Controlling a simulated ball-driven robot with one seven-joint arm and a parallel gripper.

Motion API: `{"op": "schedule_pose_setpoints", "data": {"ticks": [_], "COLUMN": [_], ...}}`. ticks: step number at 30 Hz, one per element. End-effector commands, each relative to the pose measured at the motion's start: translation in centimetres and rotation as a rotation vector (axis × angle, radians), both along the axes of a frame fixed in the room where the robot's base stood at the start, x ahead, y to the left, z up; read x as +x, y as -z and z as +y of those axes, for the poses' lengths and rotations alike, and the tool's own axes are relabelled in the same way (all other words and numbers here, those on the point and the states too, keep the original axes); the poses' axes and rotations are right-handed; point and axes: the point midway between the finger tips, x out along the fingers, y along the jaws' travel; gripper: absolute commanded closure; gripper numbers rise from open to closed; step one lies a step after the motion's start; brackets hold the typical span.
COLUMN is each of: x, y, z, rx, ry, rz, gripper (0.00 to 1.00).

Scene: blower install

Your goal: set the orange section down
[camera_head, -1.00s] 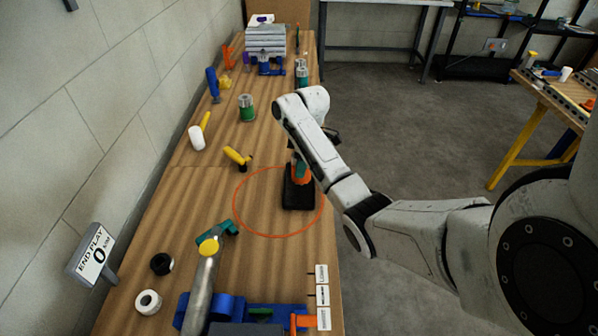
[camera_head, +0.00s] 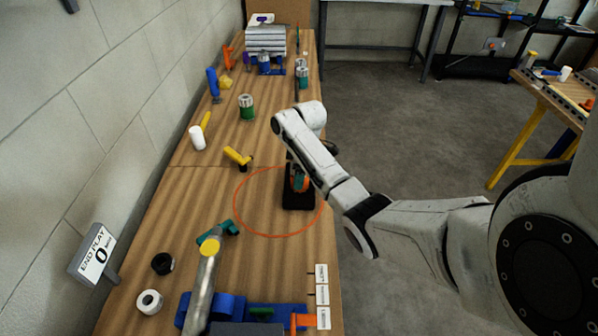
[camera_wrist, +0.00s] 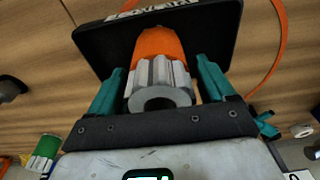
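The orange section (camera_head: 305,184) is at the black pad (camera_head: 298,202) on the bench, inside the red ring drawn on the wood. In the wrist view the orange section (camera_wrist: 158,44) has a grey ribbed end with a round hole facing my gripper. The black pad (camera_wrist: 215,30) lies just beyond the orange section. I cannot tell whether they touch. In the head view my gripper (camera_head: 298,176) points down and is partly hidden by my arm.
A yellow-handled tool (camera_head: 237,157) lies left of the ring, and a teal part (camera_head: 218,232) lies lower left. A silver tube with a yellow end (camera_head: 203,275) stands in front by a blue fixture (camera_head: 225,308). A green-and-silver cylinder (camera_head: 247,107) stands farther back. The ring's left half is clear.

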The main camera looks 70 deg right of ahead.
Motion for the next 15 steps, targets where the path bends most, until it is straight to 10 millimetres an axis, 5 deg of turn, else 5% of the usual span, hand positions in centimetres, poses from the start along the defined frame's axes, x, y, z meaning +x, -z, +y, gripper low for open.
{"op": "schedule_pose_setpoints", "data": {"ticks": [8,15], "x": [0.0,-0.2], "y": [-0.1,-2.8], "z": [0.0,-0.2], "rx": [0.000,-0.003], "ry": [0.000,-0.001], "rz": [0.000,-0.004], "gripper": [0.15,0.15]}}
